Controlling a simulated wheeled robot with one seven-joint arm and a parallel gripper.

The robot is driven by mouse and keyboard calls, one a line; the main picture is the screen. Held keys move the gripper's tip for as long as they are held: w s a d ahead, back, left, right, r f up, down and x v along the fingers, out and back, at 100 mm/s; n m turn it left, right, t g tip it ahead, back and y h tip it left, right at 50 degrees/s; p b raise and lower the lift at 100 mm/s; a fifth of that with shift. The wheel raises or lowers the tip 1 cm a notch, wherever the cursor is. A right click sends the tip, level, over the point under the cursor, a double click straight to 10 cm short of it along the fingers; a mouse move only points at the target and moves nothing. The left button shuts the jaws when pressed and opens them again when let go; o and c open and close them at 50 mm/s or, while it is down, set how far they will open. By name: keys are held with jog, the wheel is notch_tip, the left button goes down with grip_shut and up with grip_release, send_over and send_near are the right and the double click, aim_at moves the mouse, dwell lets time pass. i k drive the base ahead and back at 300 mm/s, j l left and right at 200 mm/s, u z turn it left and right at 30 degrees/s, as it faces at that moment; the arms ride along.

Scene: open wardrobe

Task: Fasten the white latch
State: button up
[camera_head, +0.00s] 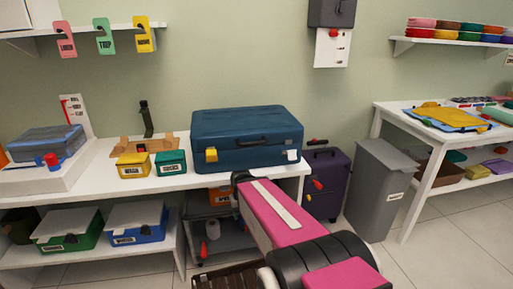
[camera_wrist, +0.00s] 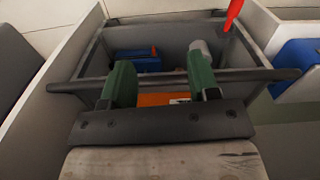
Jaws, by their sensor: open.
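A blue suitcase (camera_head: 247,126) stands with its lid down on the white table (camera_head: 85,190). The white latch (camera_head: 291,155) is on its front at the right; whether it is fastened is too small to tell. A yellow latch (camera_head: 211,154) is on the front at the left. My pink arm reaches up in front of the table, below and left of the white latch; my gripper's fingers are not distinguishable in the head view. In the wrist view my gripper (camera_wrist: 161,78) is open and empty, its green fingers apart above a dark-framed cart. The suitcase latches are not seen there.
The dark-framed cart (camera_wrist: 170,76) holds blue and orange things. Yellow (camera_head: 133,165) and teal (camera_head: 171,163) boxes sit left of the suitcase. A purple case (camera_head: 325,185) and a grey bin (camera_head: 376,188) stand on the floor to the right.

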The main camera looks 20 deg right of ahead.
aim_at(292, 155)
jog(key=j+z, duration=0.4)
jog(key=j, duration=0.2)
jog(key=j+z, duration=0.4)
jog(key=j, duration=0.2)
jog(key=k+j+z, duration=0.15)
jog(key=j+z, duration=0.25)
jog(key=j, duration=0.15)
